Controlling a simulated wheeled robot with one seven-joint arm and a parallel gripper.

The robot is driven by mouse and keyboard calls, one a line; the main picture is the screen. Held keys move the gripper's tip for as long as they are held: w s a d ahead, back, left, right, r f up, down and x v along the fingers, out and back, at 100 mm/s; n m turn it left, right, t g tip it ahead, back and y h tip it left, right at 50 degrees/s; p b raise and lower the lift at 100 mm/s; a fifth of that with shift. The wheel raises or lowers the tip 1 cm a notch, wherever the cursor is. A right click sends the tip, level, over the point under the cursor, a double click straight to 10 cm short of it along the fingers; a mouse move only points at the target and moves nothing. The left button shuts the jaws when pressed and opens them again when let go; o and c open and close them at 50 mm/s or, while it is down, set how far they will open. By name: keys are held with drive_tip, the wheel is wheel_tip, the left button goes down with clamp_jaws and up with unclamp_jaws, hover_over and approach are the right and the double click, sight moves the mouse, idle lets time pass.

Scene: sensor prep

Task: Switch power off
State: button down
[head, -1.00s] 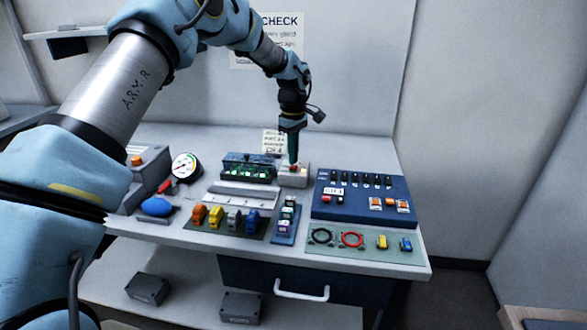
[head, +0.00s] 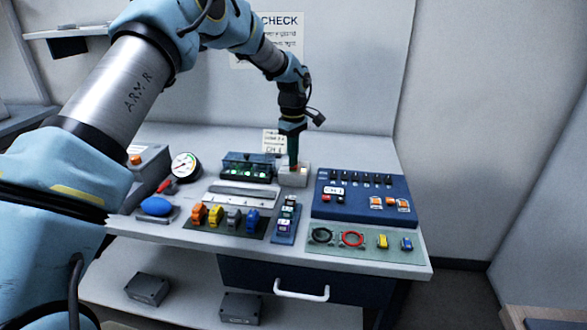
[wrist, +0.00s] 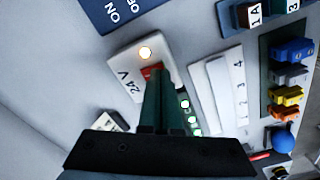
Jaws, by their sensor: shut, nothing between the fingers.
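In the head view the box (head: 299,180) stands at the back middle of the bench. My gripper (head: 293,167) points straight down onto the top of the box. In the wrist view my gripper (wrist: 158,76) is shut and empty, with its fingertips over the red switch and covering part of it. Whether the tips touch the switch is hard to tell.
A circuit board with lit green lights (wrist: 186,104) lies close beside the box. A blue panel (head: 336,208) with switches stands to the right. Coloured connectors (head: 216,216), a dial gauge (head: 185,166) and a green mat (head: 335,249) share the bench. A drawer handle (head: 301,291) sticks out in front.

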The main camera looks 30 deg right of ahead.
drive_tip(key=shift+f, duration=0.4)
drive_tip(key=shift+r, duration=0.15)
drive_tip(key=shift+r+p, duration=2.05)
drive_tip(key=shift+r, duration=1.4)
